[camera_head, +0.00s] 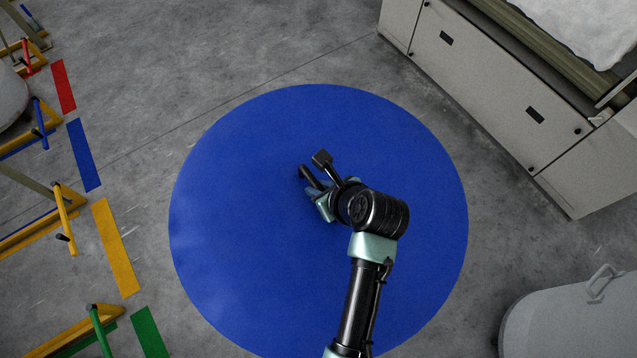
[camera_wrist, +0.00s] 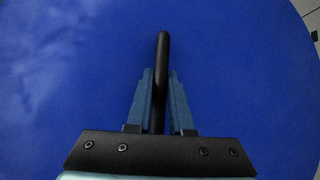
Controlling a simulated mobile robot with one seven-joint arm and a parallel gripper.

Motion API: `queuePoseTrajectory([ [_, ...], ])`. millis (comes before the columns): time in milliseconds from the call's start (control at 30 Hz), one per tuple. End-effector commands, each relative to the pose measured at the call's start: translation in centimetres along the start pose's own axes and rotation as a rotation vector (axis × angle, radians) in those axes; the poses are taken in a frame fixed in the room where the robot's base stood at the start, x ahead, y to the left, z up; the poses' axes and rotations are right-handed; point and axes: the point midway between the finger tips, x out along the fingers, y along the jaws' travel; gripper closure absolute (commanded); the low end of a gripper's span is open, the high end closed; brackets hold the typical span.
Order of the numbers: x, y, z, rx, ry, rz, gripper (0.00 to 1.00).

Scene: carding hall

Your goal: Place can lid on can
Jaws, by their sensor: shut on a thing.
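A large round blue disc, which looks like the can lid (camera_head: 250,230), fills the middle of the head view and is seen from above. Its smooth top also fills most of the wrist view (camera_wrist: 70,70). A black bar-like handle (camera_head: 308,177) stands near its centre. In the wrist view the handle (camera_wrist: 162,60) runs up between the two fingers. My gripper (camera_head: 318,192) is shut on this handle, and its fingers (camera_wrist: 160,105) lie on both sides of it. Whatever is under the disc is hidden, and I cannot tell how high it is above the floor.
A beige machine cabinet (camera_head: 480,85) stands at the upper right. A grey rounded body (camera_head: 570,325) with a wire handle is at the lower right. Coloured frames (camera_head: 63,220) and floor marks (camera_head: 115,245) line the left. Bare grey floor (camera_head: 230,60) lies above the disc.

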Motion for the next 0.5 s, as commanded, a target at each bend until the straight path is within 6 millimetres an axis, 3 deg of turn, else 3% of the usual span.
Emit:
queuePoseTrajectory([
  [500,0.54,-0.08,-0.27,-0.001,-0.005,-0.002,1.00],
])
